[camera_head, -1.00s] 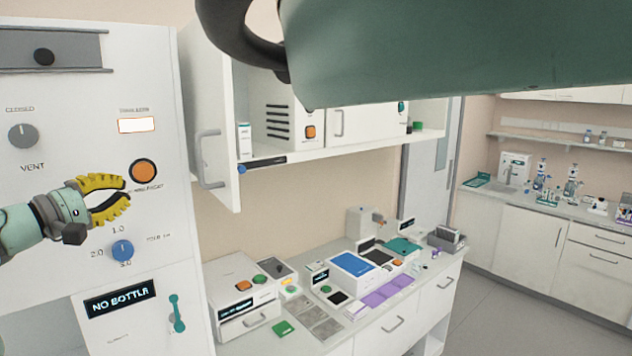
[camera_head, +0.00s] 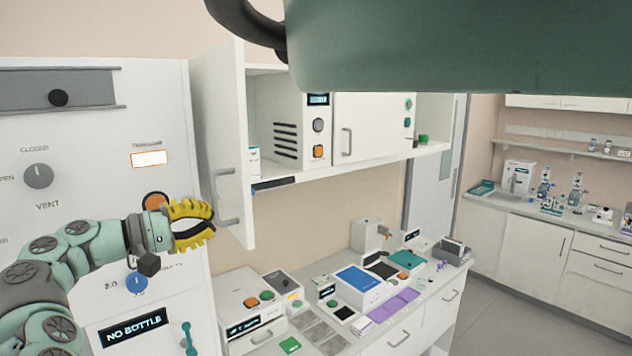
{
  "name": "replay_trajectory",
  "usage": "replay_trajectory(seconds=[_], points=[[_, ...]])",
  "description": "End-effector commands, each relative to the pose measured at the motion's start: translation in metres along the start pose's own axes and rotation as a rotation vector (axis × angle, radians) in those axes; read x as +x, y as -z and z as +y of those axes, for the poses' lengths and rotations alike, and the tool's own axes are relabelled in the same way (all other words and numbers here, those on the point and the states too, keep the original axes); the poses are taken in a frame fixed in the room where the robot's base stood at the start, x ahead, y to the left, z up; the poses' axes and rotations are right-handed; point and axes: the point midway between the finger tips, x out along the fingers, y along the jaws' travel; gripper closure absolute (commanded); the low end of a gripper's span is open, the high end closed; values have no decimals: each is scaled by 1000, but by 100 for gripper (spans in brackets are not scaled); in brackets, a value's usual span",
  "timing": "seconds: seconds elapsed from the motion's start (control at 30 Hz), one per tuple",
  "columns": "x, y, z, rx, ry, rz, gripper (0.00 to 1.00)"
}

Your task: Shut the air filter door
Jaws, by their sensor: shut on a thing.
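A white door (camera_head: 218,130) with a grey bar handle (camera_head: 217,188) stands swung open at the left end of the wall cabinet. I see no label on it that reads air filter. My gripper (camera_head: 212,222), with yellow ribbed fingers, reaches in from the left in front of the white panel. Its fingertips are at the lower end of the handle and are shut on it. The fingers hide part of the grip.
The white panel at the left carries a vent knob (camera_head: 38,176), an orange button (camera_head: 155,202) and a blue knob (camera_head: 136,284). Boxes and a vented unit (camera_head: 287,125) sit in the cabinet. The counter below holds several devices. Floor (camera_head: 500,300) is clear at right.

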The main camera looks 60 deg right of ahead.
Motion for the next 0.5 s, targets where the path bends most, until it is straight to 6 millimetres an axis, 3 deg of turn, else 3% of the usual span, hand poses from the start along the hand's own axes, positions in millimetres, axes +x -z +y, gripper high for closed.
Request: replay_trajectory(seconds=[0.03, 0.2, 0.5], points=[[11, -2, 7, -4, 0, -9, 100], [32, -3, 6, -5, 2, -11, 100], [52, -2, 1, 0, 4, -8, 100]])
